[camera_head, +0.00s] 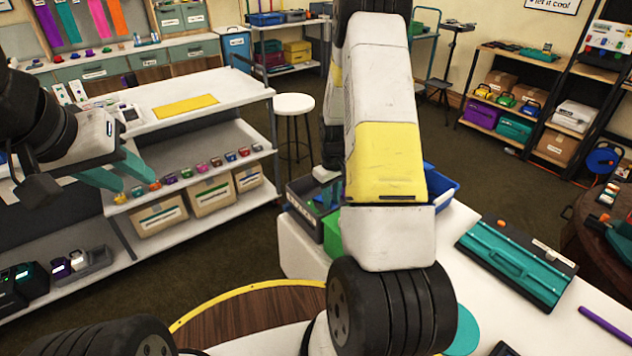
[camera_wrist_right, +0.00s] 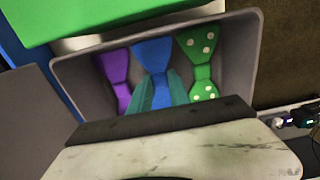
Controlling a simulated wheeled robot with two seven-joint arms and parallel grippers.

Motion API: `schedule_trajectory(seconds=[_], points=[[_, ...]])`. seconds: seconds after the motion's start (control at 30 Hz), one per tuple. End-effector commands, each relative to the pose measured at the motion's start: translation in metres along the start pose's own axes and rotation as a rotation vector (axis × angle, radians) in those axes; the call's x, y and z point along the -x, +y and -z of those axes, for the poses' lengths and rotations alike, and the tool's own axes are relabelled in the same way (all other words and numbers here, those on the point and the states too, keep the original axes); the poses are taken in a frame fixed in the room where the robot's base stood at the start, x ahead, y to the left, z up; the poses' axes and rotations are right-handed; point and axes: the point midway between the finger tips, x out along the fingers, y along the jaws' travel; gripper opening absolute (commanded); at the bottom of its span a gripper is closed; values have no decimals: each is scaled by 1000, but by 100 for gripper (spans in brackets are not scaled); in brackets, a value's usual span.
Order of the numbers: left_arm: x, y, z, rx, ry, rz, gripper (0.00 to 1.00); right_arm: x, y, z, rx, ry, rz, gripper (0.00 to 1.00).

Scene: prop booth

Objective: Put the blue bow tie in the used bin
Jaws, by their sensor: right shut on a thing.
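The blue bow tie (camera_wrist_right: 152,54) is in a grey tray (camera_wrist_right: 83,98) in the right wrist view, between a purple bow tie (camera_wrist_right: 117,75) and a green spotted one (camera_wrist_right: 199,68). My right gripper (camera_wrist_right: 159,92) has its teal fingers shut on the blue bow tie, still within the tray walls. In the head view the grey tray (camera_head: 297,200) is partly hidden by my right arm. My left gripper (camera_head: 136,184) is open and empty beside the shelf at left. I cannot tell which container is the used bin; no such label is readable.
A blue bin (camera_head: 443,188) stands behind my right arm, mostly hidden. A green box (camera_head: 332,236) is beside the grey tray. A teal case (camera_head: 515,262) lies on the white table (camera_head: 570,327). A stool (camera_head: 293,105) stands on the open floor.

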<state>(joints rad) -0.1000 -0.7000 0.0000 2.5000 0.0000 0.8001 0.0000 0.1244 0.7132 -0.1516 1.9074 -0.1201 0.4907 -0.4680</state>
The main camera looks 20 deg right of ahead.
Motion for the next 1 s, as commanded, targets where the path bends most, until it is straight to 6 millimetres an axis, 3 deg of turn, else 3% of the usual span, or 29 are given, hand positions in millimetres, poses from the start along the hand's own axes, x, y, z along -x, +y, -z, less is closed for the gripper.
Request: schedule_trajectory(seconds=[0.03, 0.07, 0.13, 0.17, 0.57, 1.0], points=[[0, 0, 0, 0, 0, 0, 36, -2, 0, 0, 0, -1, 1, 0], [0, 0, 0, 0, 0, 0, 36, -2, 0, 0, 0, -1, 0, 28], [0, 0, 0, 0, 0, 0, 36, -1, 0, 0, 0, -1, 0, 42], [0, 0, 0, 0, 0, 0, 36, -1, 0, 0, 0, -1, 0, 44], [0, 0, 0, 0, 0, 0, 36, 6, 0, 1, 0, 2, -1, 44], [0, 0, 0, 0, 0, 0, 36, 93, 0, 1, 0, 4, -2, 44]])
